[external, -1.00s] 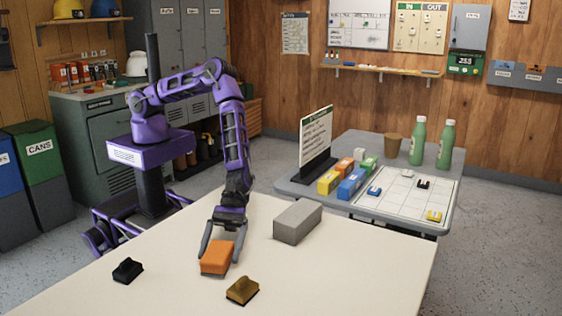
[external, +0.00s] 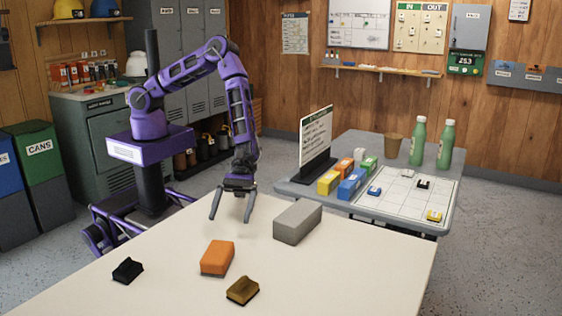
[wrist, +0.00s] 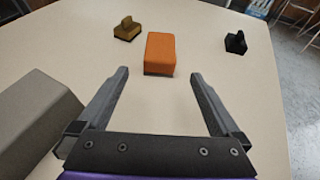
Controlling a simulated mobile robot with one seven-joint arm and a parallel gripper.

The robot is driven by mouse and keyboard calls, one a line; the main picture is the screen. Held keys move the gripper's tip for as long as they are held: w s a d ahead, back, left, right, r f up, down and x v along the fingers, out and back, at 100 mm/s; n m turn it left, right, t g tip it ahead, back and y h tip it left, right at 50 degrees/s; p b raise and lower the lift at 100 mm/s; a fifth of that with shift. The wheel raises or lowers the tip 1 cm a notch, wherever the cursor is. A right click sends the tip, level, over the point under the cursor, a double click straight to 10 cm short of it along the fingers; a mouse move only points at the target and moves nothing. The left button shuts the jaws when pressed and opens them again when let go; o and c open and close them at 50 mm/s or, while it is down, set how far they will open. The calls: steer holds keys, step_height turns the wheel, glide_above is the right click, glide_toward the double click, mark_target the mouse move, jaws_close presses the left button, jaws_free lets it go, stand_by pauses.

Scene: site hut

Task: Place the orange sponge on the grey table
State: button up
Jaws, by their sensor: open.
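The orange sponge (external: 217,257) is a block with a dark underside, lying on the near cream-coloured table (external: 345,280). In the wrist view the sponge (wrist: 161,48) is just ahead of the fingertips, clear of them. My gripper (external: 230,219) is open and empty, raised above the cream table and back from the sponge. Its two fingers also show in the wrist view (wrist: 159,73), apart with nothing between them. The grey table (external: 346,143) stands behind the cream table to the right, with several things on it.
A grey block (external: 297,223) lies right of my gripper. A brown-yellow piece (external: 242,291) and a black piece (external: 127,270) flank the sponge.

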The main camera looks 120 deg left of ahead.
steer(key=shift+s+a+r, duration=0.15)
steer(key=shift+a+r, duration=0.05)
steer(key=shift+a, duration=0.2)
steer(key=shift+r, duration=0.1)
